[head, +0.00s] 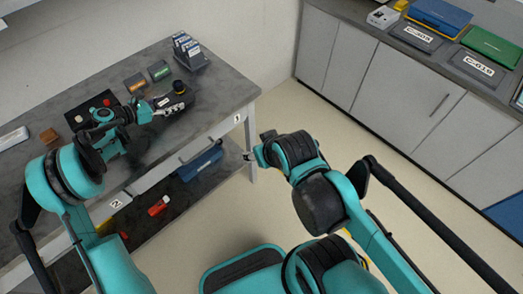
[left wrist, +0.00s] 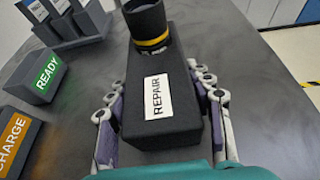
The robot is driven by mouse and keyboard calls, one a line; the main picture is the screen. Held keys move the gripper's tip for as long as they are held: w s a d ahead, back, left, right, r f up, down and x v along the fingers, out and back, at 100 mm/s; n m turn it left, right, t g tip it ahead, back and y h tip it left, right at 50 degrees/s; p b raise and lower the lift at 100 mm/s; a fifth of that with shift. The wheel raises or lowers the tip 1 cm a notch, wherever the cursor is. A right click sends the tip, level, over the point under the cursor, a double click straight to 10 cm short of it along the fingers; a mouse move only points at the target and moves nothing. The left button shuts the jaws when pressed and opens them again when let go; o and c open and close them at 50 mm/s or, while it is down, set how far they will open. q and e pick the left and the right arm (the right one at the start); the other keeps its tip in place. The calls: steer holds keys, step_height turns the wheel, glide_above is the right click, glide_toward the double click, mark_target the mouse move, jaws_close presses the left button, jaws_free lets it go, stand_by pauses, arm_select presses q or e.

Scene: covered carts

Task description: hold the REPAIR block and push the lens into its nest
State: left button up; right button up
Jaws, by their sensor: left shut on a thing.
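The REPAIR block (left wrist: 175,110) is a long black block with a white REPAIR label, lying on the grey bench. In the head view, the REPAIR block (head: 183,101) is near the bench's right part. My left gripper (head: 165,108) is shut on it, one finger along each long side, as the left wrist view shows. The lens (left wrist: 146,20), a black cylinder with a yellow ring, stands upright at the block's far end; the lens (head: 179,86) also shows in the head view. How deep it sits cannot be told. My right gripper (head: 249,156) is small, off the bench's front right corner, away from the block.
A green READY block (head: 158,70) and an orange CHARGE block (head: 135,82) stand left of the lens. A rack with several cards (head: 190,52) is behind. A blue case (head: 200,160) is on the lower shelf.

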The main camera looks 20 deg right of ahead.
stand_by(0.4)
arm_select(q)
steer(key=o, duration=1.2)
